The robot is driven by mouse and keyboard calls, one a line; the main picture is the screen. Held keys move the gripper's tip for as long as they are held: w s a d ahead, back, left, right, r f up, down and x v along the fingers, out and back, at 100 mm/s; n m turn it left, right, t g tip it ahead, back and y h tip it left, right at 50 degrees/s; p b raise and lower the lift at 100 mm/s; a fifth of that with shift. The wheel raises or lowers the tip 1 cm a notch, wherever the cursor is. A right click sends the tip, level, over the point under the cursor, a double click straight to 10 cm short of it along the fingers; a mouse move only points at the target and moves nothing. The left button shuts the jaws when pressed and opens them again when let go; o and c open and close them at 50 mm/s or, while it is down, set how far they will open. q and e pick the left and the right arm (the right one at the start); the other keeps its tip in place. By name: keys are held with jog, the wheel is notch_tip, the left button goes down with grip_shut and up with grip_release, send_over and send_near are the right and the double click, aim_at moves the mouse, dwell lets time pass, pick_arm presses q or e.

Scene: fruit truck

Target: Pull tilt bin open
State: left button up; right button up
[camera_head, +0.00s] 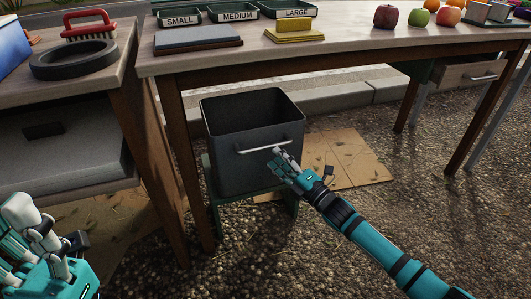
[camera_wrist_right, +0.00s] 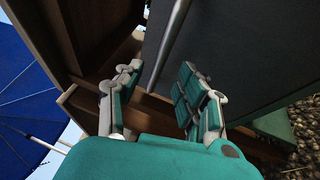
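The tilt bin is a dark grey, open-topped bin (camera_head: 238,168) on a green stand (camera_head: 217,208), under the right-hand table. Its inside looks empty. A light metal bar handle (camera_head: 258,147) crosses its front. My right gripper (camera_head: 281,157) is at the right end of this handle. In the right wrist view my right gripper (camera_wrist_right: 158,78) is open, and the handle bar (camera_wrist_right: 170,45) runs in line with the gap between its fingers. I cannot tell whether they touch it. My left gripper (camera_head: 40,235) is at the lower left, away from the bin, its fingers bunched in view.
Table legs (camera_head: 182,160) stand close left of the bin. The tabletop (camera_head: 350,45) above holds labelled green trays, a yellow block (camera_head: 295,35) and fruit. A cardboard sheet (camera_head: 345,160) lies behind the bin on the right. The gravel in front is clear.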

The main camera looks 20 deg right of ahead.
aim_at(265, 147)
jog(key=b+x, duration=0.1)
jog(key=x, duration=0.5)
jog(key=shift+b, duration=0.3)
jog(key=shift+c, duration=0.5)
jog(key=shift+f, duration=0.1)
grip_shut()
